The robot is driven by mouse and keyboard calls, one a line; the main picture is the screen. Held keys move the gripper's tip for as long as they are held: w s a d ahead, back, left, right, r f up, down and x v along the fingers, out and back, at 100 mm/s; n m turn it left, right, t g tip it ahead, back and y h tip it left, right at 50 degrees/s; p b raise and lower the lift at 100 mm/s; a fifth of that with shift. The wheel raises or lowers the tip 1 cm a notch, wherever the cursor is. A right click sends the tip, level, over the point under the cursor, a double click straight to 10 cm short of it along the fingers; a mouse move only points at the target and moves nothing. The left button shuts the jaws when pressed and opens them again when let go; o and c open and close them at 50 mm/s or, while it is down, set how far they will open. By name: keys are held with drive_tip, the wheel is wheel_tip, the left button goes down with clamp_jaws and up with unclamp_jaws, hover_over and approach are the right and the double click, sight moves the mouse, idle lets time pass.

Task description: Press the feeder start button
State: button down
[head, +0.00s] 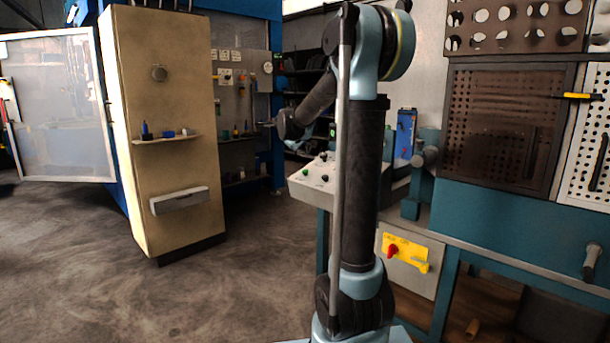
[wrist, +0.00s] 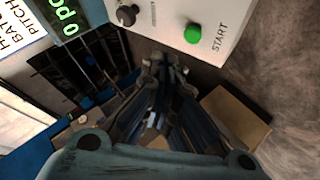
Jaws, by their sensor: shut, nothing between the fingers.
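The feeder start button is a green round button (wrist: 193,34) on a light grey control box (wrist: 228,12), beside the printed word START in the wrist view. In the head view the control box (head: 313,192) stands on the bench behind my arm, and the green button (head: 305,171) shows small near its top left. My gripper (wrist: 158,62) is shut and empty in the wrist view, its fingertips just below the box's lower edge in the picture, left of and below the green button.
A black knob (wrist: 127,15) sits on the same box, left of the green button. A display with green digits (wrist: 72,15) is at the upper left. A yellow panel with a red switch (head: 393,251) is on the bench front. A beige cabinet (head: 165,90) stands left; floor between is clear.

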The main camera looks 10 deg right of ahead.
sight(305, 173)
drive_tip(key=shift+n+t, duration=0.4)
drive_tip(key=shift+n, duration=0.1)
drive_tip(key=w, duration=0.1)
drive_tip(key=w+a, duration=0.1)
drive_tip(key=w, duration=0.1)
drive_tip(key=w+a+r, duration=0.1)
drive_tip(key=w, duration=0.1)
drive_tip(key=shift+w, duration=0.1)
drive_tip(key=shift+d+f, duration=0.1)
drive_tip(key=shift+w+d+f, duration=0.25)
drive_tip(key=shift+d+f, duration=0.1)
drive_tip(key=shift+f, duration=1.05)
drive_tip(key=shift+w+d+f, duration=0.25)
drive_tip(key=shift+d+f, duration=0.1)
drive_tip(key=shift+f, duration=1)
drive_tip(key=shift+w+d+f, duration=0.25)
drive_tip(key=shift+d+f, duration=0.1)
drive_tip(key=shift+f, duration=1.05)
